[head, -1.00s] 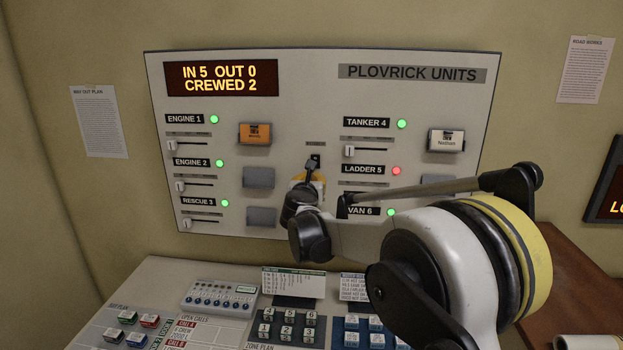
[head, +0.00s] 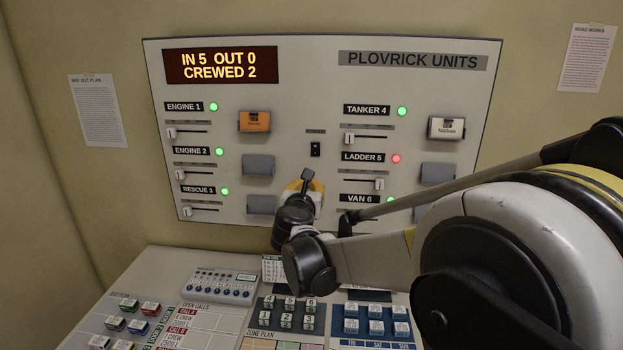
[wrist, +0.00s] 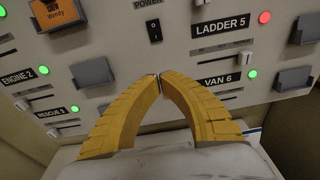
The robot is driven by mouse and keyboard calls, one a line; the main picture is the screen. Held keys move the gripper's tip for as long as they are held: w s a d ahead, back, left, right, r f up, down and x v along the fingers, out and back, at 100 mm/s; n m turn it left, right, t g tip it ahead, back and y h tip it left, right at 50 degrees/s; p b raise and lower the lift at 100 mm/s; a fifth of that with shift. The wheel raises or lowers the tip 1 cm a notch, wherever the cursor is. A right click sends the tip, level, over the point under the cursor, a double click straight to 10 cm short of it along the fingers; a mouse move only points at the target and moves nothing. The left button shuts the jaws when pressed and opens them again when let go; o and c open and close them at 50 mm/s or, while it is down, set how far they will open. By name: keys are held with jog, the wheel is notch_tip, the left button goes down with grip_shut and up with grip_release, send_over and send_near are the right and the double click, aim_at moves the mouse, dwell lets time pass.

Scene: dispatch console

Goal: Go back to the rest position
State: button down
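My gripper (head: 308,178) is in front of the lower middle of the wall panel (head: 300,80), just below the black power switch (head: 316,149). In the wrist view the yellow fingers of my gripper (wrist: 159,80) meet at their tips with nothing between them. The switch (wrist: 154,30) is above the fingertips there, with a visible gap. My arm crosses the right side of the head view and hides part of the VAN 6 row.
The console desk (head: 150,262) with blocks, a button box (head: 220,285) and plans lies below my gripper. Name cards sit in panel holders, an orange one (head: 254,122) and a white one (head: 447,128). The LADDER 5 light (head: 396,159) is red; the others seen are green.

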jog(key=s+d+f+m+g+h+b, duration=0.1)
jog(key=s+d+f+m+g+b, duration=0.3)
jog(key=s+d+m, duration=0.6)
jog(key=s+d+f+m+g+h+b, duration=0.1)
jog(key=s+d+f+m+b, duration=0.6)
jog(key=d, duration=0.5)
jog(key=s+d+f+m+g+y+b, duration=0.1)
jog(key=s+f+m+b, duration=0.3)
jog(key=s+f+m, duration=0.5)
jog(key=s+d+f+m+g+y+b, duration=0.1)
jog(key=s+d+f+m+g+b, duration=0.1)
jog(key=s+f+m, duration=0.6)
jog(key=s+m+g+b, duration=0.1)
jog(key=s, duration=0.5)
jog(key=shift+s+d+f+g+y+b, duration=0.2)
jog(key=shift+f+g+y+b, duration=0.1)
jog(key=shift+f+y+b, duration=0.1)
